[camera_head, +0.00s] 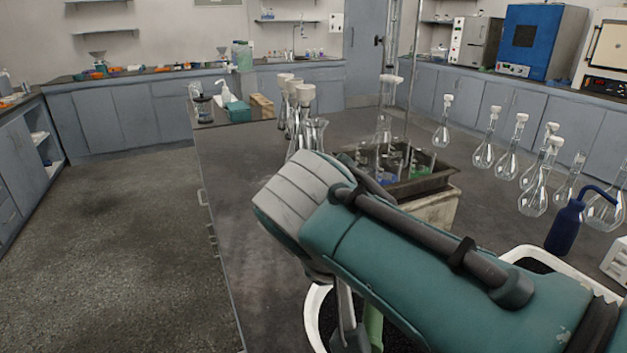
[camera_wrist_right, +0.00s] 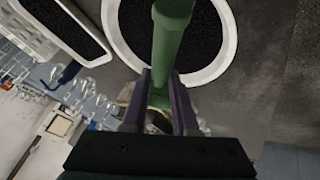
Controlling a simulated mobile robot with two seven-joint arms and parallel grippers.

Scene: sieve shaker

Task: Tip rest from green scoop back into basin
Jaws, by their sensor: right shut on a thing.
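The green scoop shows as a handle in the right wrist view (camera_wrist_right: 171,32) and as a short green piece low in the head view (camera_head: 373,326). My right gripper (camera_wrist_right: 161,78) is shut on this handle; it also shows at the bottom of the head view (camera_head: 350,335). The scoop's bowl is not visible, so I cannot tell what it holds. The round white basin, with dark grains inside, lies beneath the scoop in the right wrist view (camera_wrist_right: 233,45). Its rim peeks out beneath my arm in the head view (camera_head: 312,318). My left gripper is out of view.
A white rectangular tray (camera_head: 520,250) with dark grains stands right of the basin. Several glass flasks (camera_head: 484,152), a dark blue wash bottle (camera_head: 566,226) and a dark bin with glassware (camera_head: 432,180) stand beyond. The bench's left side (camera_head: 240,200) is clear.

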